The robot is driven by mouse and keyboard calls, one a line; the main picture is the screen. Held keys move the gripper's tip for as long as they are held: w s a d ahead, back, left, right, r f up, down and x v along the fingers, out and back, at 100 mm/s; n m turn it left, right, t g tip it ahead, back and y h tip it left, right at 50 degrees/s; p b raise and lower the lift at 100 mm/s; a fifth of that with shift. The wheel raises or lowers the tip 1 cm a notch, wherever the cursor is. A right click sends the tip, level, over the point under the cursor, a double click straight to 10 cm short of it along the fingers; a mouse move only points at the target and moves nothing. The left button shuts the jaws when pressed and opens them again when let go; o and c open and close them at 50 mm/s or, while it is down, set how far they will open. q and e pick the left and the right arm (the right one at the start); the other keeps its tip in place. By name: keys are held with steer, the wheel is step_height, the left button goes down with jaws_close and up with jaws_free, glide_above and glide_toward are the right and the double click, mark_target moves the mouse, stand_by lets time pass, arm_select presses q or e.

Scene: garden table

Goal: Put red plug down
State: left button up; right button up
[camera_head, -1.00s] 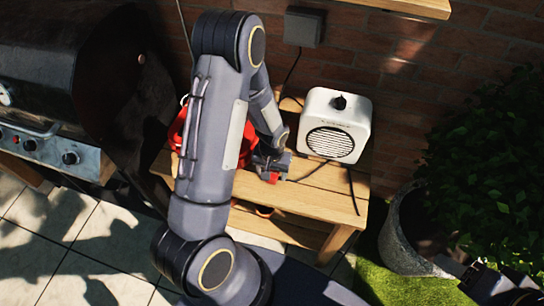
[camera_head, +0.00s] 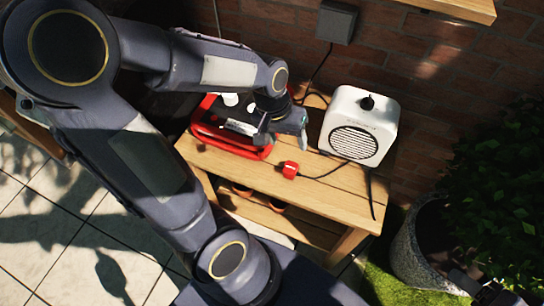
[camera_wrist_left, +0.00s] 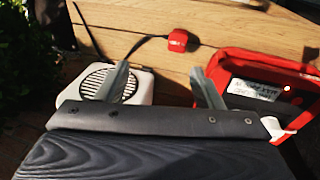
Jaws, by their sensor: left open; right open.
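The red plug (camera_head: 290,170) lies on the wooden table (camera_head: 330,200) near its front edge, with its dark cable running right toward the white speaker-like box (camera_head: 362,125). My left gripper (camera_head: 298,124) is above the table behind the plug, apart from it and empty. In the left wrist view the plug (camera_wrist_left: 178,40) lies beyond the two spread fingers (camera_wrist_left: 160,80), with bare wood around it. My right gripper (camera_head: 495,290) is at the bottom right corner, partly cut off, away from the table.
A red toolbox-like case (camera_head: 225,140) stands left of the plug, close to my left gripper. A grey socket box (camera_head: 337,22) with a cable is on the brick wall. A potted bush (camera_head: 425,240) stands right of the table. Bare wood lies around the plug.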

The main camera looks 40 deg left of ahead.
arm_select(q)
steer(key=s+d+r+t, duration=0.1)
steer(key=s+r+t, duration=0.1)
steer(key=s, duration=0.4)
steer(key=s+d+r+m+t+h, duration=0.1)
steer(key=s+d+r, duration=0.1)
steer(key=s+r, duration=0.3)
steer(key=shift+s+d+r+t+h, duration=0.2)
steer(key=shift+s+t+h, duration=0.1)
steer(key=shift+s+t, duration=0.15)
stand_by(0.4)
